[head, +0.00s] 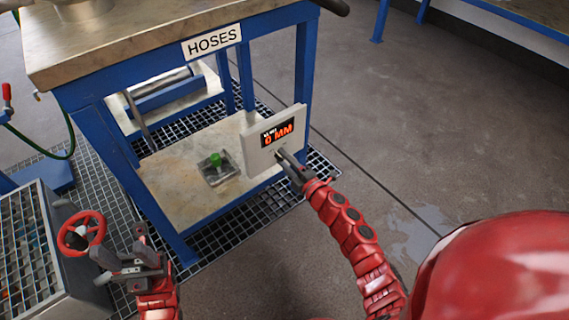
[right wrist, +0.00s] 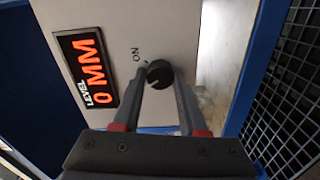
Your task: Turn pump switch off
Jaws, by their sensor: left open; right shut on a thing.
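The pump switch (right wrist: 160,73) is a round black knob on a pale control panel (head: 262,141), with the word ON printed beside it. The panel's display (right wrist: 86,68) reads LEVEL 0 MM in red-orange. My right gripper (right wrist: 163,78) is shut on the knob, one finger on each side of it. In the head view my right gripper (head: 284,156) hides the knob at the panel's lower right. My left gripper (head: 137,262) is open and empty, at the lower left near a red handwheel (head: 82,233).
The panel is fixed to a blue-framed bench (head: 190,141) labelled HOSES. A green button (head: 215,160) in a metal box sits on its lower shelf (head: 180,192). A floor grating (head: 205,253) runs under the bench. The floor (head: 420,120) to the right is clear.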

